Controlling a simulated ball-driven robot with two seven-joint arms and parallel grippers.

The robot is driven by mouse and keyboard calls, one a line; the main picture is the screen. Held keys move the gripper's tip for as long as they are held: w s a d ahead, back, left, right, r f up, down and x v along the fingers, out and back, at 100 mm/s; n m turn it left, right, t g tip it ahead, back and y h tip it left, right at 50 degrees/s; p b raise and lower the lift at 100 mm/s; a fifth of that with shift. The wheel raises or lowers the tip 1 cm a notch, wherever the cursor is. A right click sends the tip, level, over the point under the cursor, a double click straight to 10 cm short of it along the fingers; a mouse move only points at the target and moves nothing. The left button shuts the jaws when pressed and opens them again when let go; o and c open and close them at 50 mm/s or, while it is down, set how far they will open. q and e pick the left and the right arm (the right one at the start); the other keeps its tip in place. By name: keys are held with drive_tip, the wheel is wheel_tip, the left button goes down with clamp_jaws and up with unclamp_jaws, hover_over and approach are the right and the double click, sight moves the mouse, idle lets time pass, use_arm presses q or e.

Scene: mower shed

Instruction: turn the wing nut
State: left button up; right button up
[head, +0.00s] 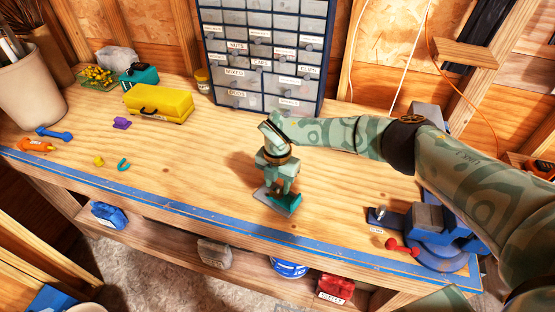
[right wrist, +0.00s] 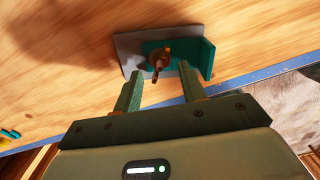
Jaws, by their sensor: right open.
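The wing nut (right wrist: 160,57) is brass-coloured and sits on a teal bracket (right wrist: 208,58) with a grey base plate (right wrist: 128,50). In the head view the grey plate (head: 275,203) and teal bracket (head: 291,201) show near the bench's front edge, while my gripper hides the wing nut. My right gripper (head: 278,187) points down just over the bracket. In the right wrist view my right gripper (right wrist: 160,72) is open, with one finger to each side of the nut. I cannot tell whether a finger touches it. My left gripper is not in view.
A blue vise (head: 440,245) with a red-knobbed handle stands at the bench's right end. A labelled drawer cabinet (head: 265,55) and a yellow toolbox (head: 158,104) stand behind. Small items lie on the left. The bench (head: 190,170) is clear left of the bracket.

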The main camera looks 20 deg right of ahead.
sight(278, 189)
wheel_tip(278, 189, up, 14)
drive_tip(key=shift+f, duration=0.15)
